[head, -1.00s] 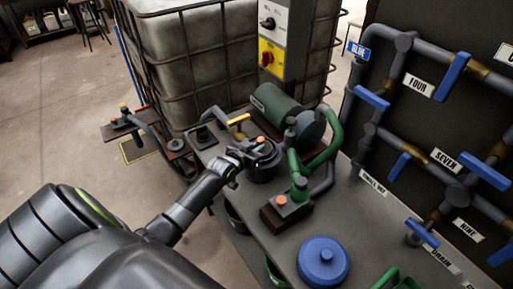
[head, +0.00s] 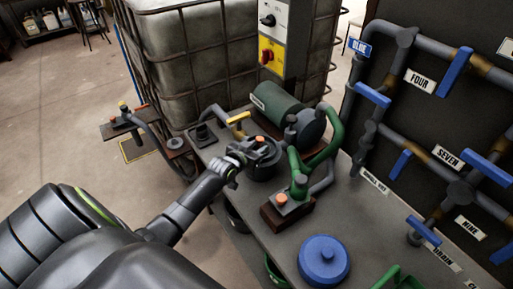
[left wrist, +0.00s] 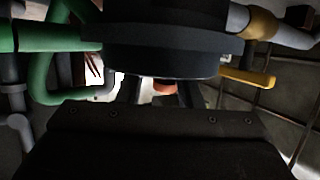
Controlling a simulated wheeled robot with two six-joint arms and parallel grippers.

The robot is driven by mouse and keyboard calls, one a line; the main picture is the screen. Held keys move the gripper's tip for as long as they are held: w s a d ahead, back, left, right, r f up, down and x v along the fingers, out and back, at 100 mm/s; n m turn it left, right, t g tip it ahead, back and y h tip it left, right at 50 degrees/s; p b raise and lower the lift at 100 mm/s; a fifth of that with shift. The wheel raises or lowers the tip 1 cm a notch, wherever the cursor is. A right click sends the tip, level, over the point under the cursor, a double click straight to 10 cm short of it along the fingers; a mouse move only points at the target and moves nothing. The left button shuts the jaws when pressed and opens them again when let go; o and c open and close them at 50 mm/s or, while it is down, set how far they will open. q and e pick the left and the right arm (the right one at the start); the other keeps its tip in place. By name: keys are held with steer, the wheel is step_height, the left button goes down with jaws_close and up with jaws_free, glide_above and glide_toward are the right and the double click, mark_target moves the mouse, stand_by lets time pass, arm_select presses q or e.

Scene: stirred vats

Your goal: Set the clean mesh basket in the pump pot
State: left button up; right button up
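A dark round pot (head: 262,172), which I take for the pump pot, stands beside the green pump on the bench. An orange-red knob (head: 259,139) shows on top of it. My left gripper (head: 248,153) is at the near left side of its top. In the left wrist view the dark round body (left wrist: 165,40) fills the top middle. There the left gripper (left wrist: 160,92) has its fingers apart, with the orange knob (left wrist: 165,87) between them and gaps showing. I see no clean mesh basket. My right gripper is out of view.
The green pump (head: 280,108) and its green pipes (head: 325,150) stand close behind and right. A yellow-handled pipe (head: 238,118) is just left. A blue lid (head: 323,260) lies on the near bench (head: 345,215). A valve wall borders the right.

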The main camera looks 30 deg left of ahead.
arm_select(q)
steer(key=shift+r+p, duration=0.45)
steer(key=shift+r, duration=0.1)
steer(key=shift+s+r, duration=0.15)
steer(key=shift+r, duration=0.1)
steer(key=v, duration=1.1)
steer(key=shift+s, duration=0.3)
